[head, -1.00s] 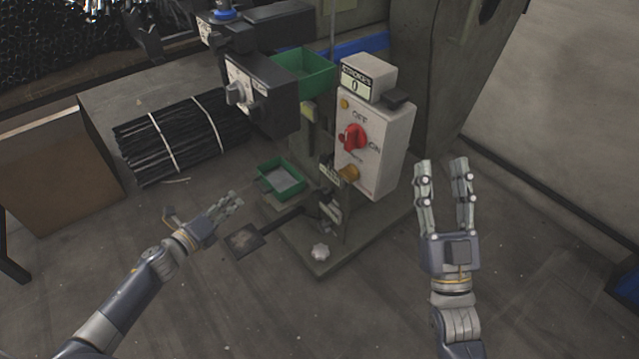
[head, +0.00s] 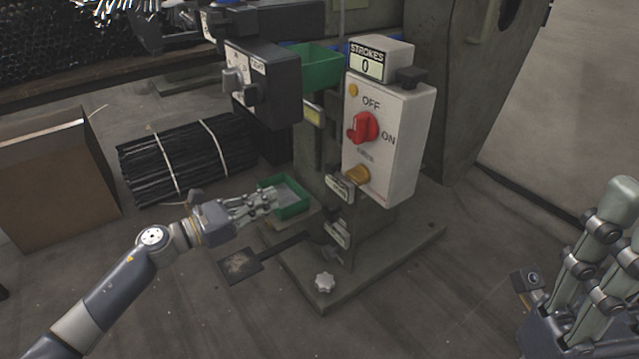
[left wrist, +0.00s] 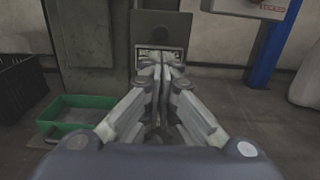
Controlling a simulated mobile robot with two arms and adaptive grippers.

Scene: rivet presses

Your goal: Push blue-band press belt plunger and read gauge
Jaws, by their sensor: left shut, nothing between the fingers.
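The press in front of me has a white control box (head: 384,135) with a red OFF/ON switch (head: 364,127) and an amber knob (head: 356,174). The STROKES counter (head: 366,66) on top reads 0. I cannot pick out a blue band or the belt plunger for certain. My left gripper (head: 268,197) is shut and empty, over the small green tray at the press base. In the left wrist view its closed fingertips (left wrist: 162,62) overlap a small label plate (left wrist: 158,54) on a grey block. My right gripper (head: 622,205) is cut off at the right edge.
The small green tray (head: 298,207) sits low beside the press; a larger green bin (head: 320,70) is behind. A dark box with a knob (head: 262,82) overhangs left. Black rods (head: 188,155) lie bundled on the floor. Open floor lies in front.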

